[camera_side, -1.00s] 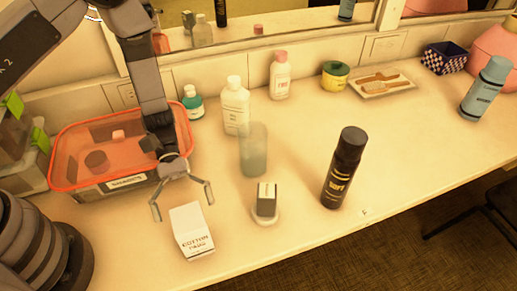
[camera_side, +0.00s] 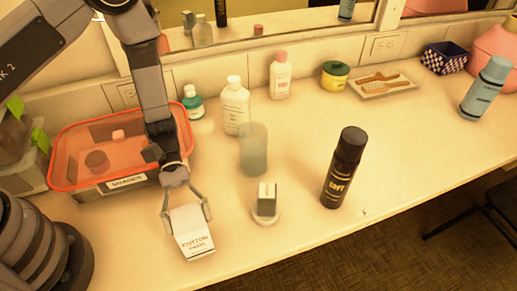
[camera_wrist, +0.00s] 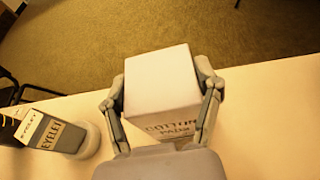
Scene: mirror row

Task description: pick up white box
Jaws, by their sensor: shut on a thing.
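The white box (camera_side: 192,238), printed with "COTTON" lettering, is near the front left of the counter in the side view. My gripper (camera_side: 187,212) is above it with one finger on each side, shut on it. In the wrist view the white box (camera_wrist: 162,85) sits between the two fingers of my gripper (camera_wrist: 162,104), which touch its left and right sides. I cannot tell whether its base is touching the counter.
A small dark and white box on a round base (camera_side: 266,203) stands just right. A black spray can (camera_side: 343,168), a frosted cup (camera_side: 254,150) and a white bottle (camera_side: 235,106) stand beyond. An orange-rimmed bin (camera_side: 62,188) is behind left. The front right counter is clear.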

